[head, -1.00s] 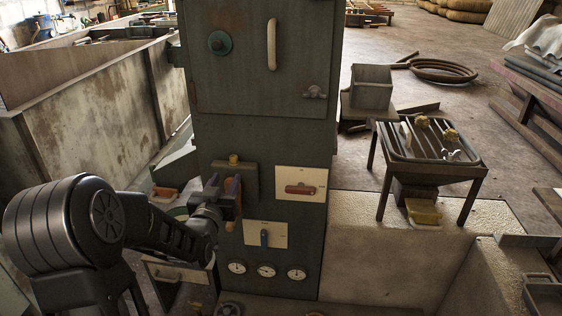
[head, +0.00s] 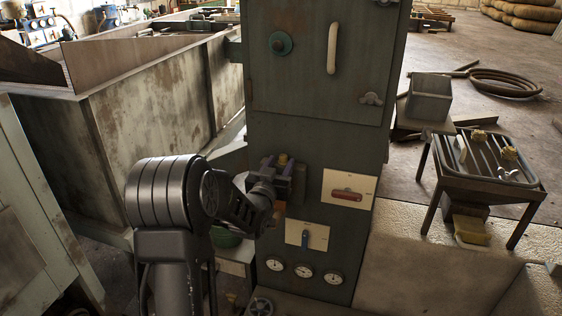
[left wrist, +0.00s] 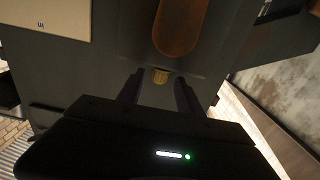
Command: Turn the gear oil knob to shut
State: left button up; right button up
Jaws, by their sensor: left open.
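My left gripper (head: 280,177) is open in front of a dark box on the cabinet's front. No readable label tells which control is the gear oil knob. My right gripper is not in view.
Dial gauges (head: 304,271) sit below. A metal-walled bin (head: 160,97) is left of the cabinet; a slatted stand (head: 483,170) is right.

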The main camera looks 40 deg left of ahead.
pick_arm(q)
jog(key=shift+w+a, duration=0.2)
jog(key=shift+w, duration=0.35)
jog(key=shift+c, duration=0.2)
grip_shut()
